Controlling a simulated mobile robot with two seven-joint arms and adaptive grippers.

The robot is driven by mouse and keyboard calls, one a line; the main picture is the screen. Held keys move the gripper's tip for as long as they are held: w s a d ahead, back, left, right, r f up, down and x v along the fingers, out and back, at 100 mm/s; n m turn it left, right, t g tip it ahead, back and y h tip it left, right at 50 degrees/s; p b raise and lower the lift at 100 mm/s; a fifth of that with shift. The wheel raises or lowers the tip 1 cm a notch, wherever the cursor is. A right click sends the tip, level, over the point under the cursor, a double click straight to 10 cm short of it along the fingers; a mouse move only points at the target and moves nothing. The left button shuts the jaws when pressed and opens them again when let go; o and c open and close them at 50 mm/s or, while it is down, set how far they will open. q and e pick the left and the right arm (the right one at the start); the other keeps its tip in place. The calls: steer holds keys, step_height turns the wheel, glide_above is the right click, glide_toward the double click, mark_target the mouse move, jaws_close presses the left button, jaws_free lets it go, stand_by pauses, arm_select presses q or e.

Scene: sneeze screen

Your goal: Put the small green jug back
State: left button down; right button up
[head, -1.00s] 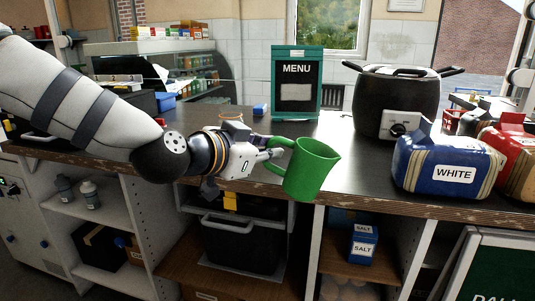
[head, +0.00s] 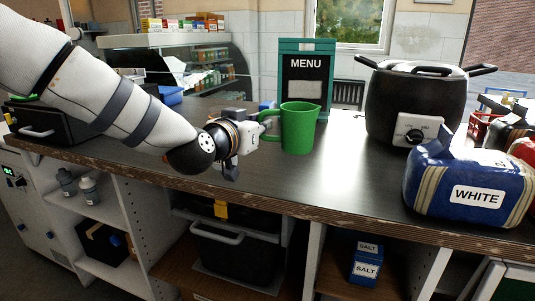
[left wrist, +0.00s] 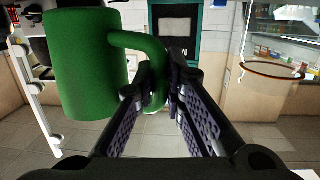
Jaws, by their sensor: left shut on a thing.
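The green jug (head: 300,130) is upright over the dark counter, in front of the menu board (head: 306,78). I cannot tell whether its base touches the counter. My left gripper (head: 268,133) is shut on the jug's handle, on the jug's left side. In the left wrist view the jug (left wrist: 85,65) is at upper left, and its handle lies between the fingertips of my left gripper (left wrist: 160,90). My right gripper is in neither view.
A black soup kettle (head: 415,105) stands right of the jug, with a blue WHITE bread bag (head: 470,185) in front of it. The counter (head: 290,190) is clear before the jug. A glass display case (head: 205,70) stands behind at left.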

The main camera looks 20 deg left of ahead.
arm_select(q)
steer(key=w+f, duration=0.2)
steer(key=f, duration=0.1)
steer(key=w+f, duration=0.1)
steer(key=shift+f+b, duration=0.4)
step_height(320, 180, down, 3)
steer(key=shift+w+f+b, duration=0.15)
steer(key=shift+f+b, duration=0.05)
steer(key=shift+b, duration=0.1)
steer(key=shift+r, duration=0.2)
steer(key=c, duration=1.7)
jaws_free()
steer(key=shift+f, duration=0.2)
steer(key=shift+o, duration=0.2)
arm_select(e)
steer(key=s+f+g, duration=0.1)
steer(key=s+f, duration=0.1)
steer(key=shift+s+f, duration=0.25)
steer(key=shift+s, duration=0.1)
